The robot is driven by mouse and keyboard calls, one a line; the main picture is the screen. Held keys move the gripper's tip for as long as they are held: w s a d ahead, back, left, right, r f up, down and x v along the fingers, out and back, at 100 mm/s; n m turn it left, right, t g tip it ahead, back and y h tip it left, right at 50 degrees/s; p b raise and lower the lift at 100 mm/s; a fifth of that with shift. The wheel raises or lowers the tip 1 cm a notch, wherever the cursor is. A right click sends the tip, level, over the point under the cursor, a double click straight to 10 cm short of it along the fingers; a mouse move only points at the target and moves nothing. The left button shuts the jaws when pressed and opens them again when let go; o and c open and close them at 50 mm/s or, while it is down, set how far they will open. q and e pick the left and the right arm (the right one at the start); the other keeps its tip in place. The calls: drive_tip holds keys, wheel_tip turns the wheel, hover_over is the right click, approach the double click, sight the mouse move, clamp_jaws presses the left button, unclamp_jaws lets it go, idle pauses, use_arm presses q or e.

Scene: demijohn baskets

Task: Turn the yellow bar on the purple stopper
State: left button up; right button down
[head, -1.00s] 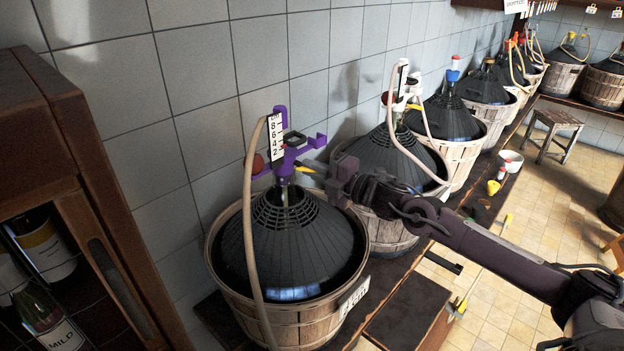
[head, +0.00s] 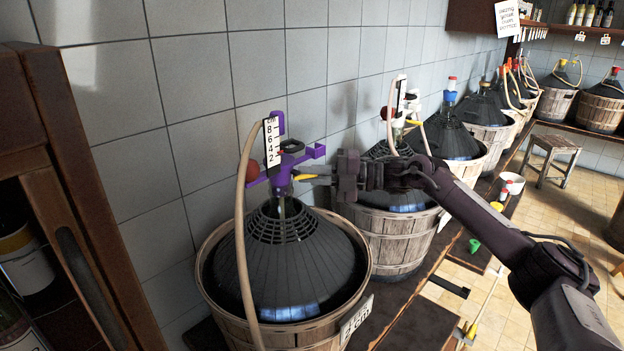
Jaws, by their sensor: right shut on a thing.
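The purple stopper (head: 281,172) sits upright on the neck of the nearest demijohn (head: 290,250), which stands in a wooden basket (head: 225,300). The yellow bar (head: 304,177) sticks out to the right of the stopper, just below its purple arms. My right gripper (head: 322,178) comes in from the right at the height of the bar. It is shut on the bar's outer end, with its fingers small in the view. My left gripper is not in view.
A beige hose (head: 241,235) hangs from the stopper down the demijohn's front. A second demijohn with a white stopper (head: 405,105) stands close behind, beside my right arm. A tiled wall (head: 190,90) is at the back, a wooden cabinet (head: 75,170) at left.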

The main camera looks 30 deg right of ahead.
idle(0.3)
drive_tip(key=c, duration=1.5)
unclamp_jaws()
drive_tip(key=b+v, duration=0.2)
drive_tip(key=v, duration=0.5)
drive_tip(key=shift+d, duration=0.4)
drive_tip(key=shift+s, duration=0.1)
